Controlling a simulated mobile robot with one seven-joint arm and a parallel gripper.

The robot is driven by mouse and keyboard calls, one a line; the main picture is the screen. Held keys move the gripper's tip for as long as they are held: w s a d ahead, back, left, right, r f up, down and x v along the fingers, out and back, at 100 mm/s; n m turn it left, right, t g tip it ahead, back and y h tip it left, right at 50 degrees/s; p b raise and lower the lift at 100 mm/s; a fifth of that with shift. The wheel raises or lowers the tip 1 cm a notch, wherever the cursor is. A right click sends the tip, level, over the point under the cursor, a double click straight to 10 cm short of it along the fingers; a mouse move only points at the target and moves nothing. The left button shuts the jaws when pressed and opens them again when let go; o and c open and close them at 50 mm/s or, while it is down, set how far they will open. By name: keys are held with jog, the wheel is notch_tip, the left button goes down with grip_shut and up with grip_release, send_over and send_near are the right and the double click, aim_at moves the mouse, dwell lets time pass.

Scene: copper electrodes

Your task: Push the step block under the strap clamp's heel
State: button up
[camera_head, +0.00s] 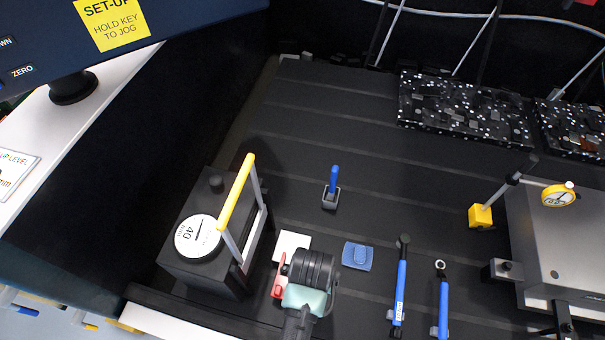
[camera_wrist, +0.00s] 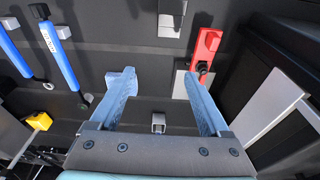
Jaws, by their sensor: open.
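A red strap clamp (camera_head: 278,287) with a dark stud lies just left of my gripper; it also shows at the upper right of the wrist view (camera_wrist: 209,40). One end reaches over a pale plate (camera_head: 291,240). A stepped silver piece (camera_wrist: 171,18), which looks like the step block, sits beside the clamp's far end in the wrist view, with a gap between them. My arm hides it in the head view. My gripper (camera_wrist: 156,80) is open and empty, its right fingertip near the plate. Its fingertips are hidden in the head view.
A dial box (camera_head: 197,262) with a yellow handle stands left of the clamp. A blue pad (camera_head: 357,256) and two blue-handled tools (camera_head: 400,285) lie to the right. A small grey block with a blue lever (camera_head: 331,195) stands beyond.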

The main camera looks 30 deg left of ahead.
jog(key=s, duration=0.2)
jog(key=s+f+g, duration=0.1)
jog(key=s, duration=0.1)
jog(key=s+g, duration=0.1)
jog(key=s, duration=0.1)
jog(key=shift+s+d+f+p, duration=0.2)
jog(key=shift+d+f+p, duration=0.05)
jog(key=shift+f+p, duration=0.1)
notch_tip(320, 180, down, 8)
jog(key=b, duration=0.8)
jog(key=shift+w+f, duration=0.15)
jog(key=shift+f, duration=0.1)
jog(key=shift+f, duration=0.2)
jog(key=c, duration=1.3)
jog(key=shift+o, duration=0.2)
jog(key=shift+a, duration=0.15)
jog(key=shift+s+a+p, duration=0.1)
jog(key=shift+s+a, duration=0.2)
jog(key=shift+a, duration=0.75)
jog(key=shift+s+a+p, duration=0.1)
jog(key=shift+s+a, duration=0.2)
jog(key=shift+a, duration=0.75)
jog(key=shift+s+a+p, duration=0.1)
jog(key=shift+s+a, duration=0.2)
jog(key=shift+a, duration=0.75)
jog(key=shift+a, duration=0.15)
